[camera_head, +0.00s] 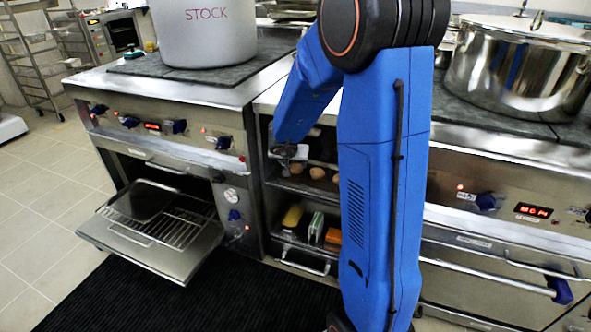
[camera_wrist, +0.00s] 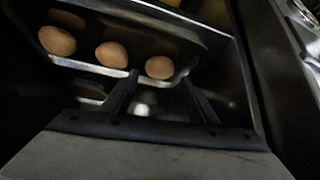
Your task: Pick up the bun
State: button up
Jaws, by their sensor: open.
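Three round brown buns sit in a row in a metal tray (camera_wrist: 95,68) in the wrist view: a left bun (camera_wrist: 57,41), a middle bun (camera_wrist: 112,54) and a right bun (camera_wrist: 159,67). My gripper (camera_wrist: 160,79) is open. Its fingers point toward the tray, and the right bun appears between and just beyond the fingertips; I cannot tell the remaining distance. In the head view, buns (camera_head: 317,173) show on the upper shelf of the open cabinet between the ovens. My gripper (camera_head: 289,154) is at the shelf opening, partly hidden by my arm.
The cabinet's lower shelf holds a yellow item (camera_head: 292,216), a green-and-white box (camera_head: 316,227) and an orange item (camera_head: 333,236). An oven door (camera_head: 160,262) hangs open at left. A STOCK pot (camera_head: 204,35) and a shiny lidded pot (camera_head: 515,75) stand on top.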

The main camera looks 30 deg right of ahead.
aim_at(295, 167)
jog(key=shift+x, duration=2.55)
jog(key=shift+s+a+f, duration=0.1)
jog(key=c, duration=0.8)
